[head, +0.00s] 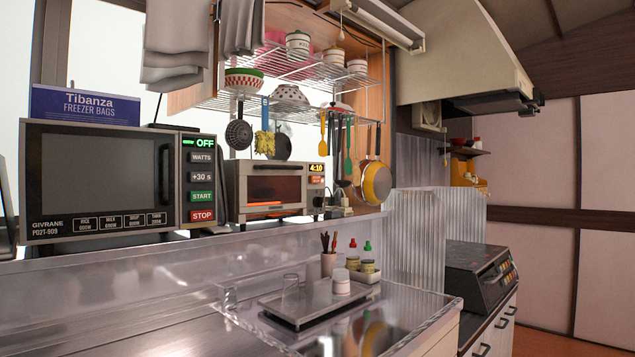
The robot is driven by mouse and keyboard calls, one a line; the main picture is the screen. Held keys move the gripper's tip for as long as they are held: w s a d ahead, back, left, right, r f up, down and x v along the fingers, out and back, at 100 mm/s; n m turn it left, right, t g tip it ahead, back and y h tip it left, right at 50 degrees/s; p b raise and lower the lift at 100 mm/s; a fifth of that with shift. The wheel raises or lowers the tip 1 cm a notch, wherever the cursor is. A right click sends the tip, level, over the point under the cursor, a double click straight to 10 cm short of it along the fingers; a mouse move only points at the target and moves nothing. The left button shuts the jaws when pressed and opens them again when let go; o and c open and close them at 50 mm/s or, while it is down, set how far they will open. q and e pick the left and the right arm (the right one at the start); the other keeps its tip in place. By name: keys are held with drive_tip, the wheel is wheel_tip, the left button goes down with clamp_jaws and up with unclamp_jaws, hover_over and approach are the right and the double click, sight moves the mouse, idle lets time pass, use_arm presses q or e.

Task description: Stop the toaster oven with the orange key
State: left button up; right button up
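The toaster oven (233,185) is a small silver box on the ledge, right of the microwave. Its glass door is closed, and an orange glow shows low inside. At the upper right of its front, a display reads 4:10. Just below the display is a small orange key (316,181), its lettering too small to read. A dark knob sits lower on the same panel. Neither of my grippers is in view.
A larger microwave (100,180) with an OFF display and several keys, including a red STOP key (202,216), stands at left. Utensils and a yellow pan (376,184) hang at right. Below are a metal counter and a tray (300,308).

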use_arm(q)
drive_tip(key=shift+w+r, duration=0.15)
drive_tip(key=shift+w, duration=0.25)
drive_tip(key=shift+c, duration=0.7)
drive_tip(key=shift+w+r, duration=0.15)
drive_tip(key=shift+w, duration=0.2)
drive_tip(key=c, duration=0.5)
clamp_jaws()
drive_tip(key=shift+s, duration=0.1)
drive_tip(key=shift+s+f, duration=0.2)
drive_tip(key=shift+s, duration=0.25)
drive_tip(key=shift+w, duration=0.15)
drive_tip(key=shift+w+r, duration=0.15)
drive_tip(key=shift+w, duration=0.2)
